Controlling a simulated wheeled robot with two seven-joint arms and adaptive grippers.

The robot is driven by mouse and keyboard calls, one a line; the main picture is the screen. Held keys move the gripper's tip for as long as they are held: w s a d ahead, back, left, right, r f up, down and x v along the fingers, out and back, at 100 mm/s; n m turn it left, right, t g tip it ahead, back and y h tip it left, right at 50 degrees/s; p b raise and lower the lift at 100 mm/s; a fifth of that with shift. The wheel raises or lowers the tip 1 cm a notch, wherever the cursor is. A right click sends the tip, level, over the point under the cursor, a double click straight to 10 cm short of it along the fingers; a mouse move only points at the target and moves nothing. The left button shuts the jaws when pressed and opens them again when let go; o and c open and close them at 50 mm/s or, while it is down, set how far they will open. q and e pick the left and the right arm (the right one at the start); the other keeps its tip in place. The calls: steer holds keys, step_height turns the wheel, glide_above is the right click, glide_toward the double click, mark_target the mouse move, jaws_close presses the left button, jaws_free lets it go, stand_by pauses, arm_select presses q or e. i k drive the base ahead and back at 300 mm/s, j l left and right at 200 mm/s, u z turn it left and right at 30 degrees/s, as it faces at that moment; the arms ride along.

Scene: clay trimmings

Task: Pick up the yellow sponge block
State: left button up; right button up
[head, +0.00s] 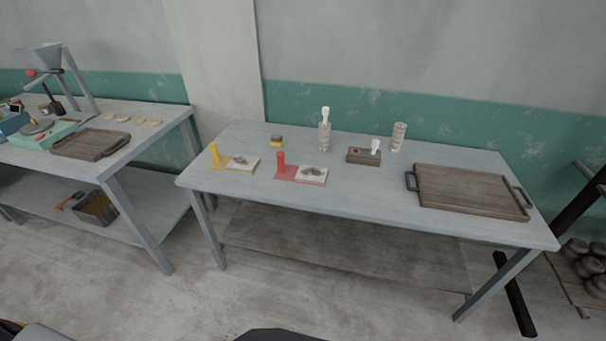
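A small block (277,141), yellow below with a dark top, lies on the grey table (380,220) toward its back left. It looks like the yellow sponge block and nothing covers it. It stands apart from the things around it. Neither of my grippers shows in the head view.
A wooden tray (470,190) lies far right.

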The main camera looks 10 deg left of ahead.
mark_target(276, 140)
steer(key=i+j, duration=1.15)
